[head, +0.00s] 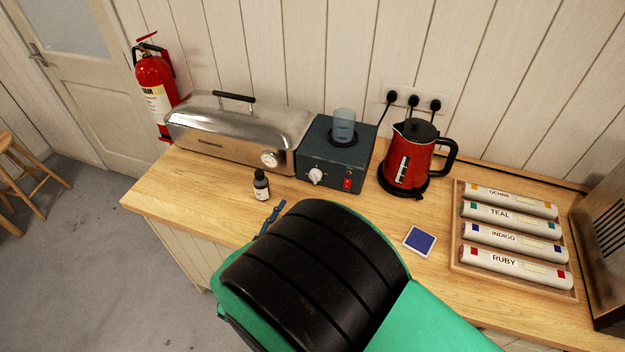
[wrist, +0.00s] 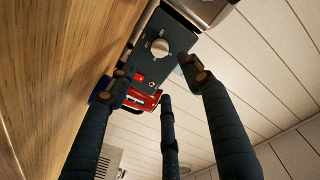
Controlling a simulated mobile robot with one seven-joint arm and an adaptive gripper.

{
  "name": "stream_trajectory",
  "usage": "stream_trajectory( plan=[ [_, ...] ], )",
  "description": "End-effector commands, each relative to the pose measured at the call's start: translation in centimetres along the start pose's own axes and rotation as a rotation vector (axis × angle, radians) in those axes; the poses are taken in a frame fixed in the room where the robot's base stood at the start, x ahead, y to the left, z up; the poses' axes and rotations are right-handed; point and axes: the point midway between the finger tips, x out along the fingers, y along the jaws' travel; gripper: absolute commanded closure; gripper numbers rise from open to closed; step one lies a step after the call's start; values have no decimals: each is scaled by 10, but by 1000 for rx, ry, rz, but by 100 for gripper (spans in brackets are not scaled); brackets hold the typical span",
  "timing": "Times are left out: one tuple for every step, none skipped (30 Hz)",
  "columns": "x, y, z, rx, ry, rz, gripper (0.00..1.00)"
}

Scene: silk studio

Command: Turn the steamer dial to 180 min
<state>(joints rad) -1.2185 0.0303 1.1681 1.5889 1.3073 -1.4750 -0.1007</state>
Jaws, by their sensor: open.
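The steamer (head: 235,130) is a long brushed-metal box with a domed lid and black handle, at the back left of the counter. Its round pale dial (head: 270,159) is low on the front, at the right end; the setting is too small to read. A corner of the steamer (wrist: 207,10) shows at the top of the wrist view. My gripper (wrist: 158,72) is open and empty, its dark fingers spread before the dark box beside the steamer. In the head view my black and green arm hides most of the gripper; a blue finger part (head: 270,218) shows.
The dark box (head: 335,150) has a white knob (head: 316,176), a red switch and a beaker on top. A small dark bottle (head: 261,185) stands before the steamer. A red kettle (head: 405,165), blue tile (head: 420,241) and roll tray (head: 457,225) are to the right.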

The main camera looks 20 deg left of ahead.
Motion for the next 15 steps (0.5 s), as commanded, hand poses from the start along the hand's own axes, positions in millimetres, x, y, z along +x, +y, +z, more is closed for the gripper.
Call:
stream_trajectory(
  plan=[
    [0,0,0,0,0,0,50],
    [0,0,0,0,0,0,50],
    [0,0,0,0,0,0,50],
    [0,0,0,0,0,0,50],
    [0,0,0,0,0,0,50],
    [0,0,0,0,0,0,50],
    [0,0,0,0,0,0,50],
    [1,0,0,0,0,0,50],
    [1,0,0,0,0,0,50],
    [2,0,0,0,0,0,50],
    [3,0,0,0,0,0,50],
    [5,0,0,0,0,0,50],
    [6,0,0,0,0,0,50],
    [8,0,0,1,0,0,50],
    [10,0,0,1,0,0,50]
  ],
)
